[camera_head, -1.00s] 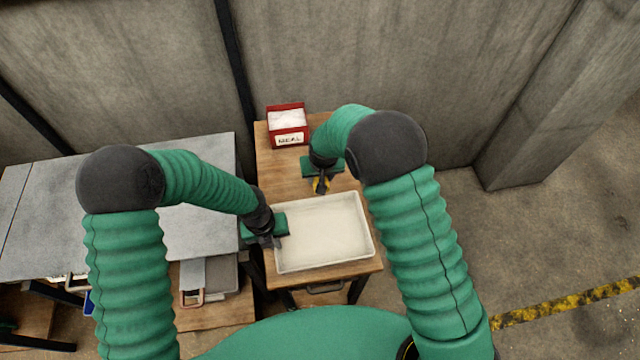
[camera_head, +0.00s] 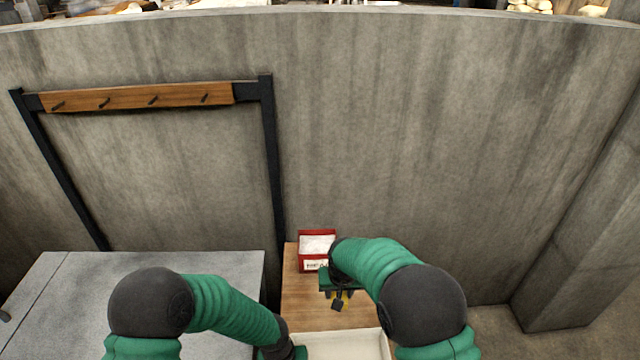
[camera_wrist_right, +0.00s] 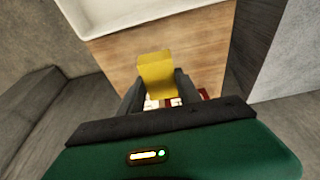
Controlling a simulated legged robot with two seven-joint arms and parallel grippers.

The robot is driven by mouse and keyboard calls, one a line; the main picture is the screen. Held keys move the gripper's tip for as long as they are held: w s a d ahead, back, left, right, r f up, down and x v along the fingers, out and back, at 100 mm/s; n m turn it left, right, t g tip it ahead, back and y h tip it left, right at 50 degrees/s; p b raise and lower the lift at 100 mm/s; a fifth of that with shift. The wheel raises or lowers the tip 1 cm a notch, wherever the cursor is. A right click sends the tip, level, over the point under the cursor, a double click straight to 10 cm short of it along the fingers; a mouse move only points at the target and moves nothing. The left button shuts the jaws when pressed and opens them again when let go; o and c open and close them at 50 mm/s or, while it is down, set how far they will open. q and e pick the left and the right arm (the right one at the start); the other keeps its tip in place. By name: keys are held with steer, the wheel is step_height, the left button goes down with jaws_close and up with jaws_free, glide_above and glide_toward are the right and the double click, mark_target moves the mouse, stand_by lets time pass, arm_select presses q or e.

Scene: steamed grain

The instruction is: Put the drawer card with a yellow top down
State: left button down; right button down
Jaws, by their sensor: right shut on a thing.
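My right gripper (camera_head: 338,301) is over the wooden table in the head view. In the right wrist view its two dark fingers (camera_wrist_right: 158,92) are shut on the drawer card with a yellow top (camera_wrist_right: 157,74). The card's yellow face shows between the fingers; its lower part is hidden.
A red box with white meal (camera_head: 317,264) stands at the back of the wooden table (camera_head: 300,315), just behind my right gripper. A white tray (camera_head: 345,346) lies in front. A grey table (camera_head: 70,290) is at left. A concrete wall with a peg rail (camera_head: 140,97) rises behind.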

mark_target(333, 313)
steer(key=x, duration=0.3)
steer(key=s+x, duration=0.1)
steer(key=x, duration=0.2)
steer(key=a+x, duration=0.1)
steer(key=x, duration=0.3)
steer(key=shift+s+f, duration=0.2)
steer(key=shift+s, duration=0.25)
steer(key=shift+f, duration=0.1)
steer(key=c, duration=0.8)
jaws_free()
steer(key=shift+c, duration=0.2)
